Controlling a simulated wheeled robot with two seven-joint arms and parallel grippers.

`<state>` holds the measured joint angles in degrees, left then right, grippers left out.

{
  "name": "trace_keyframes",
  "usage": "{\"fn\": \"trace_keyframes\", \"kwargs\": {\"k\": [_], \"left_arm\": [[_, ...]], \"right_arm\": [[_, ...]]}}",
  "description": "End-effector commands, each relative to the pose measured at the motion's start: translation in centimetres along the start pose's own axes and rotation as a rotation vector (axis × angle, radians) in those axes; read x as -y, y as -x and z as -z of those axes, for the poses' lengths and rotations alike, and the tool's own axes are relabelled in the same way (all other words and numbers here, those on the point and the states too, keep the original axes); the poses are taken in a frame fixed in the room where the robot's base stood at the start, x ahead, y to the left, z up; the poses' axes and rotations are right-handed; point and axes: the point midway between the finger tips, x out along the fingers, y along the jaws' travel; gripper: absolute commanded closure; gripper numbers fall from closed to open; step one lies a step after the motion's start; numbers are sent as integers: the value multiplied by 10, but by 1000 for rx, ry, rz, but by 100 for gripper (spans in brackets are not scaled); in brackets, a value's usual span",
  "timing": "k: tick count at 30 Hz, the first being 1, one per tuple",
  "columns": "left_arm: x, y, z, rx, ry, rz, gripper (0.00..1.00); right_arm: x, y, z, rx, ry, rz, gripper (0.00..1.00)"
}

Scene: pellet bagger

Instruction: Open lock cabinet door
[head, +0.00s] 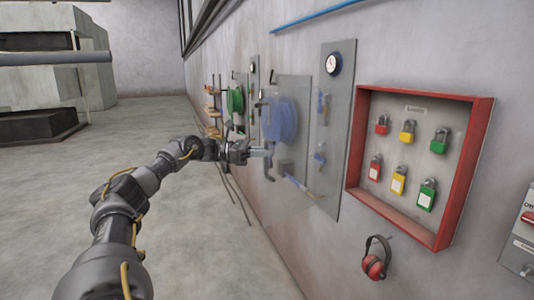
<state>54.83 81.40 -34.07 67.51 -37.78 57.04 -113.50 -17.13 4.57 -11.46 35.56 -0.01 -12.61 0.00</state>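The lock cabinet is a red-framed box (467,165) on the wall at the right. Its front is uncovered, and several red, yellow and green padlocks hang inside. A faint clear panel, which looks like its door (300,200), stands swung out to the left of the box, with wall items hazy behind it. A grey handle (270,168) shows at its far edge. My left gripper (263,152) is at this handle, its fingers pointing right. The fingers are too small to tell whether they grip it or only touch it. My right gripper is out of view.
Grey wall boards carry a gauge (334,63), a blue hose reel (283,118) and a green one (235,100). Red ear muffs (374,264) hang below the cabinet. A grey machine (45,75) stands at the far left. The floor between is clear.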

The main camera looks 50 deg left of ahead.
Motion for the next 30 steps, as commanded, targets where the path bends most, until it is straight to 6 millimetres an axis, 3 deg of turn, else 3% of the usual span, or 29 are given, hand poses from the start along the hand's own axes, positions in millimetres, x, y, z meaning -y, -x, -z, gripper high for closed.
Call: {"fn": "trace_keyframes", "kwargs": {"k": [1,4,14,30], "left_arm": [[0,-1,0,1,-1,1,82],[0,-1,0,1,-1,1,70],[0,3,0,0,0,0,70],[-1,92,0,1,0,-1,70]], "right_arm": [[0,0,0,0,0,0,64],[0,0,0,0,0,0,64],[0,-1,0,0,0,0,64],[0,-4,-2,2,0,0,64]]}}
